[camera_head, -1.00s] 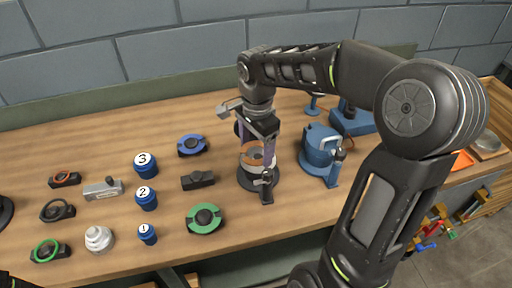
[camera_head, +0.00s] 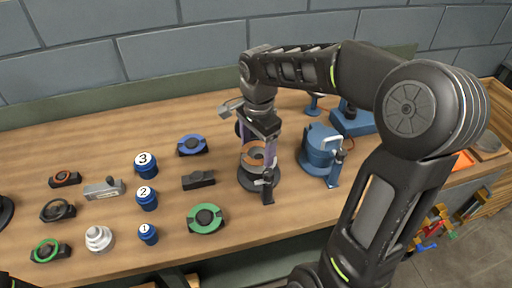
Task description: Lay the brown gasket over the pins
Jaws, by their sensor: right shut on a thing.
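The brown gasket (camera_head: 258,153) is a flat copper-brown ring. It is at my right gripper (camera_head: 262,146), which comes down from above and is shut on it. The gasket is over a round casing (camera_head: 254,178) with a dark base, held near its top. The pins are too small or hidden to make out, and I cannot tell whether the gasket touches the casing. My left gripper is not in view; only a dark sliver shows at the lower left corner.
Blue cups numbered 3 (camera_head: 146,164), 2 (camera_head: 146,198) and 1 (camera_head: 148,234) stand left of the casing. A green-rimmed part (camera_head: 206,218) and a blue-rimmed part (camera_head: 192,145) lie nearby. A blue pot-like fixture (camera_head: 320,150) stands close on the right.

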